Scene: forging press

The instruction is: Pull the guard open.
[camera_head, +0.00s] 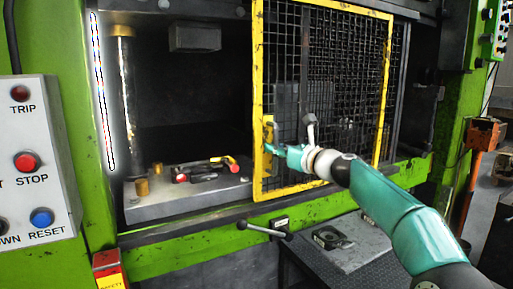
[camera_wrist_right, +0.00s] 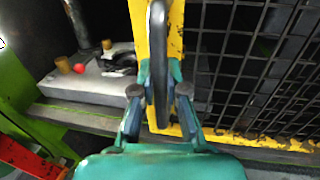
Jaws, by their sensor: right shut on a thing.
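The guard (camera_head: 257,60) is a yellow frame filled with black wire mesh, and it covers the right part of the press opening. The left part of the opening is uncovered. A dark upright handle (camera_wrist_right: 158,70) stands on the guard's left yellow bar, which also shows in the right wrist view (camera_wrist_right: 142,22). My right gripper (camera_head: 273,150) is at this left bar, with its teal arm coming in from the lower right. In the right wrist view its two fingers (camera_wrist_right: 158,88) are shut on the handle, one on each side. My left gripper is in neither view.
The press bed (camera_head: 180,203) holds a tool with red and yellow ends (camera_head: 207,168). A control box (camera_head: 30,120) with buttons hangs at the left. A lever (camera_head: 263,231) sticks out below the guard, near a grey plate (camera_head: 352,246). An orange post (camera_head: 482,150) stands at the right.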

